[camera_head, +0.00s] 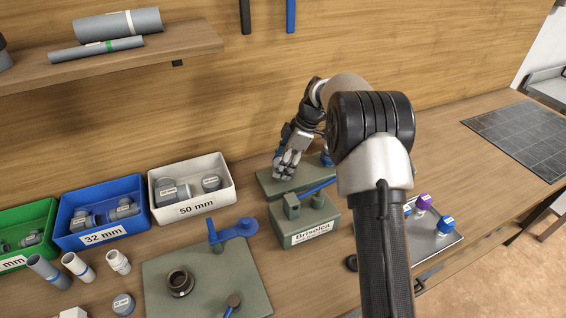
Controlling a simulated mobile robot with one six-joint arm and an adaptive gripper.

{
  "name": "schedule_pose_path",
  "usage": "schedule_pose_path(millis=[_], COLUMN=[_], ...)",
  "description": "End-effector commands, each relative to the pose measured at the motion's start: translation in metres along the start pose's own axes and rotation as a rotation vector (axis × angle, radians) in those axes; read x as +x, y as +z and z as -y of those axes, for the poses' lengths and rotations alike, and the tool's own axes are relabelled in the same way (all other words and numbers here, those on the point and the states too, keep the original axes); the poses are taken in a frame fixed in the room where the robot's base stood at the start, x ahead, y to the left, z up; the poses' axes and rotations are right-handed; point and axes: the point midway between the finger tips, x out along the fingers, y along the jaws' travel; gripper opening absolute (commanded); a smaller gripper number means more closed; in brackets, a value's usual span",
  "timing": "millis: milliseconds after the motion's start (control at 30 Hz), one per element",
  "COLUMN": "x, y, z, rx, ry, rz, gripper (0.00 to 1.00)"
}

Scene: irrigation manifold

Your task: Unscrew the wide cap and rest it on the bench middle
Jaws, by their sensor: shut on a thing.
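My gripper (287,166) points down over a green plate (265,184) at the back of the bench, behind the green block labelled Brisolea (312,229). Its fingers are shut on a small piece that they mostly hide. I cannot tell whether this piece is the wide cap, or whether it is still on a thread. No other thing is clearly the wide cap. The wooden bench (330,285) shows bare between the green mat and my arm.
Blue (75,240) and white (190,212) bins stand at left. A tray (440,240) with coloured caps lies right, partly behind my arm.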

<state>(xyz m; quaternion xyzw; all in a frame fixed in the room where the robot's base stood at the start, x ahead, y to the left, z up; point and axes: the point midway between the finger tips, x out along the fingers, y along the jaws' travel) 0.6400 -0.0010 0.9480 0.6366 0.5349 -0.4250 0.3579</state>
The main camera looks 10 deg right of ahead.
Motion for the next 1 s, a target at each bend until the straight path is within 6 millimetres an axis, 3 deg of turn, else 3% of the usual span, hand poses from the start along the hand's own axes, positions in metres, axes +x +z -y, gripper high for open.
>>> schedule_pose_path(millis=[600, 1000], x=[0.0006, 0.0017], y=[-0.0001, 0.0004], z=[0.0006, 0.0012], rx=[-0.354, -0.376], ry=[-0.15, -0.161], rz=[0.001, 0.0], gripper=[0.22, 0.22])
